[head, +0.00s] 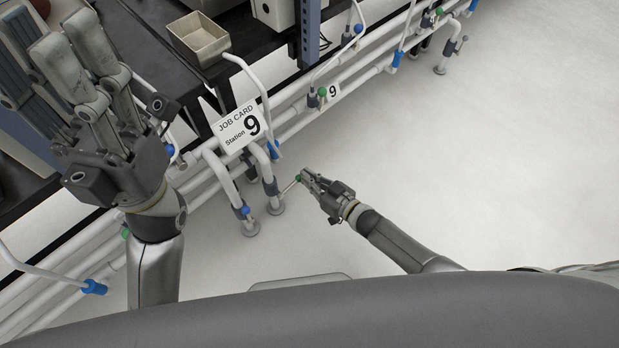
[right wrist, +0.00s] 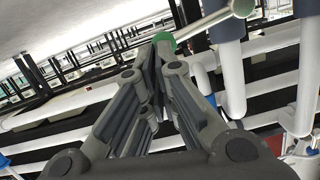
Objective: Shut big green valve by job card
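A white job card (head: 241,129) reading "Station 9" stands beside the pipes. A valve lever with a green knob (head: 297,179) sticks out from the low pipe stubs below the card. My right gripper (head: 306,174) is at that knob, its fingers together. In the right wrist view the green knob (right wrist: 164,38) shows just past the shut fingertips, partly hidden by them; I cannot tell if they touch. The lever (right wrist: 205,24) runs up right to a greenish hub (right wrist: 242,7). My left gripper (head: 78,62) is raised at the left, open and empty.
White pipes with blue and green fittings run along the dark bench. A beige tray (head: 199,41) sits on the bench. The pale floor (head: 480,160) at the right is clear.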

